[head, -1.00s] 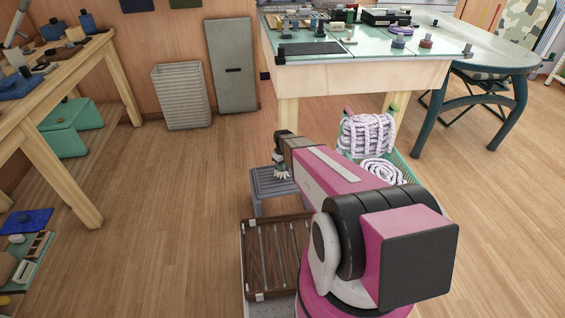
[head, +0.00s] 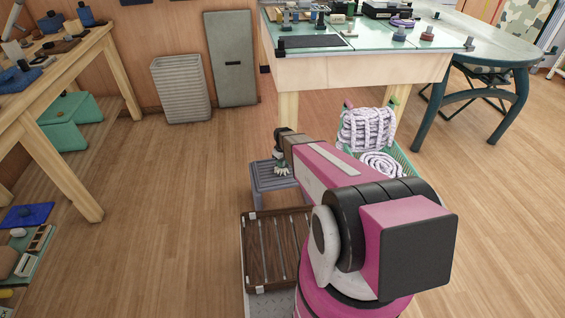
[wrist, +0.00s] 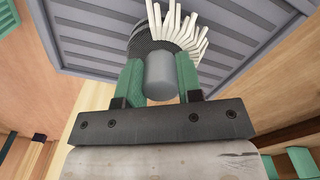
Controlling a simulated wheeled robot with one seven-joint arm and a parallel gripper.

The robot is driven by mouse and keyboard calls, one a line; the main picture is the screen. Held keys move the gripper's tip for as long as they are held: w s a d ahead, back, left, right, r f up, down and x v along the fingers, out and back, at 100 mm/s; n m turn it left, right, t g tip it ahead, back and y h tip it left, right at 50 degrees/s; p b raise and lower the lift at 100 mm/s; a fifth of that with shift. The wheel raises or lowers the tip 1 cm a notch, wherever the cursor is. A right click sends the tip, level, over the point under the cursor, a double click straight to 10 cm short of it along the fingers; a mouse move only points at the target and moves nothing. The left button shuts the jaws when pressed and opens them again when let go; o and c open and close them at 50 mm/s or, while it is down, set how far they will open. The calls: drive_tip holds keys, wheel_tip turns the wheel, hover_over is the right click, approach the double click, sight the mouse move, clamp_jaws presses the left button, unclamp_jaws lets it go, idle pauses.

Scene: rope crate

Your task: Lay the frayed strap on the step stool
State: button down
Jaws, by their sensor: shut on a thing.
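The frayed strap (wrist: 192,34) is a dark woven piece with a fan of off-white loose strands at its end. My gripper (wrist: 160,78) has green fingers and is shut on the strap, with a grey rounded part between them. In the head view my gripper (head: 281,168) and the pale strands are over the grey step stool (head: 262,181). The stool's slatted top (wrist: 95,40) fills the background of the wrist view behind the strap. I cannot tell whether the strap touches the stool. My arm hides part of the stool's right side.
A brown slatted crate (head: 246,262) stands in front of the stool. A green basket (head: 404,160) with white rope coils (head: 368,130) is to the right. A glass-topped table (head: 360,70) stands behind.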

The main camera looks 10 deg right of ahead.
drive_tip(key=shift+f, duration=0.3)
drive_tip(key=c, duration=0.7)
unclamp_jaws()
wheel_tip(320, 180, up, 11)
drive_tip(key=shift+f, duration=0.15)
